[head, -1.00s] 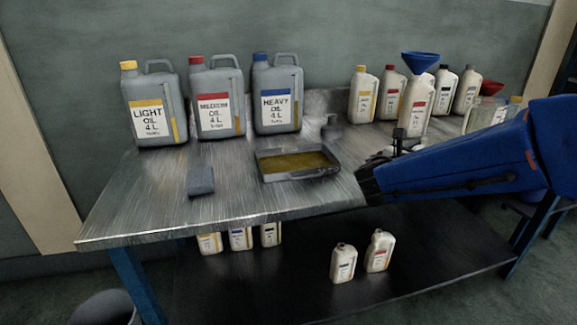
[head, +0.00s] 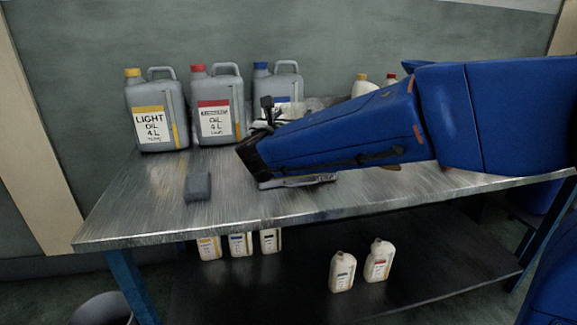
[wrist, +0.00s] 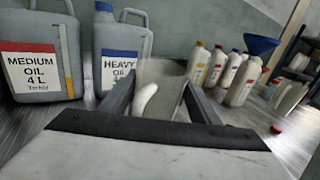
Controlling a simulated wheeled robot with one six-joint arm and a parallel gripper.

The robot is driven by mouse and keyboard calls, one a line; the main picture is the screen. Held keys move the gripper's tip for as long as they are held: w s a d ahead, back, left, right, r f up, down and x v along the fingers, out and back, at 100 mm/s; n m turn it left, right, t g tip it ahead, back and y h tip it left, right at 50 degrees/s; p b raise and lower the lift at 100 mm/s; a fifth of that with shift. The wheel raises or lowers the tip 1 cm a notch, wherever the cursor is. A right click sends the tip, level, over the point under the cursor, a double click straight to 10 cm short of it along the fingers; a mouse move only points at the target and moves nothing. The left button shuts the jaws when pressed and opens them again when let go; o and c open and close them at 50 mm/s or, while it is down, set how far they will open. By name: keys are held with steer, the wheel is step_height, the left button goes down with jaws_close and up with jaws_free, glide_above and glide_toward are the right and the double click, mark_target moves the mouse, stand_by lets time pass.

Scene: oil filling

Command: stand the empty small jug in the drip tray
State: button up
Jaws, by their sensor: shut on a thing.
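In the wrist view my gripper (wrist: 157,90) is shut on the small jug (wrist: 168,72), a pale, see-through vessel with a white part low between the fingers. Whether anything is in the jug cannot be told. In the head view my gripper (head: 262,118) is over the back middle of the bench, and my arm hides most of the jug. The drip tray (head: 300,182) shows only a strip of its front rim below my arm; its inside is hidden. I cannot tell whether the jug is over the tray.
Large grey cans of light oil (head: 150,110), medium oil (head: 216,105) and heavy oil (head: 285,75) stand behind. A dark grey block (head: 198,187) lies front left. In the wrist view, several white bottles (wrist: 222,68) and a blue funnel (wrist: 262,44) stand right.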

steer(key=shift+f, duration=4.75)
steer(key=shift+f, duration=0.15)
steer(key=o, duration=1)
steer(key=shift+o, duration=0.2)
steer(key=shift+s+r, duration=0.15)
steer(key=shift+r, duration=0.05)
steer(key=s, duration=0.3)
steer(key=s+a, duration=0.1)
steer(key=s, duration=0.3)
steer(key=s+a, duration=0.1)
steer(key=s, duration=0.3)
steer(key=shift+s+a, duration=0.15)
steer(key=shift+s, duration=0.1)
